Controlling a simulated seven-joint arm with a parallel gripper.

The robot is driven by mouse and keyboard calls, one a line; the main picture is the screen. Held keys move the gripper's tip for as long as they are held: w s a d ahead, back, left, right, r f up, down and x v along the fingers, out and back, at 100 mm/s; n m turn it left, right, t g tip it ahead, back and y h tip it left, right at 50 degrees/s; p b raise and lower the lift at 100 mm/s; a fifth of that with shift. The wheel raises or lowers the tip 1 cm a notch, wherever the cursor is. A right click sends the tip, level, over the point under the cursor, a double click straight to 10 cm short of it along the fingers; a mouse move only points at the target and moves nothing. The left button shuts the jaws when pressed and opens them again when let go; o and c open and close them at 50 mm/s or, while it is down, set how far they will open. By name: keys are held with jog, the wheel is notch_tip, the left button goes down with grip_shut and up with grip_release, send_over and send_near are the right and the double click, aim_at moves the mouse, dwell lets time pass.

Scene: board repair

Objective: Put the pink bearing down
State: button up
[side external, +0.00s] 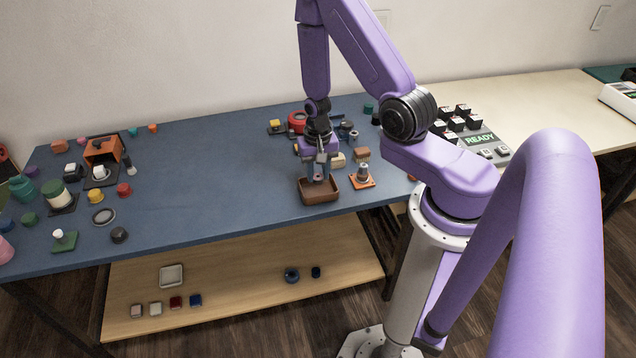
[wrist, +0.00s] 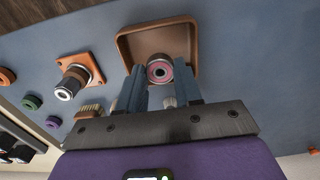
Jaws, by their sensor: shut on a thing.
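The pink bearing (wrist: 159,70) is a small ring with a pink band and a dark centre. In the wrist view it sits between the fingertips of my gripper (wrist: 161,75), which is shut on it. A brown square tray (wrist: 125,42) lies behind and below the bearing in that view. In the side view my gripper (side external: 320,175) points down over the brown tray (side external: 319,197). The bearing is too small to make out there, and I cannot tell whether it touches the tray floor.
An orange plate with an upright metal post (side external: 363,175) stands just right of the tray. A brush (wrist: 88,112) and small coloured rings (wrist: 32,102) lie nearby. Several parts crowd the table behind my gripper. The blue mat left of the tray (side external: 220,190) is clear.

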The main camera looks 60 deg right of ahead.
aim_at(318, 176)
jog(key=shift+f, duration=2)
jog(key=shift+f, duration=0.1)
jog(key=o, duration=0.9)
jog(key=shift+o, duration=0.2)
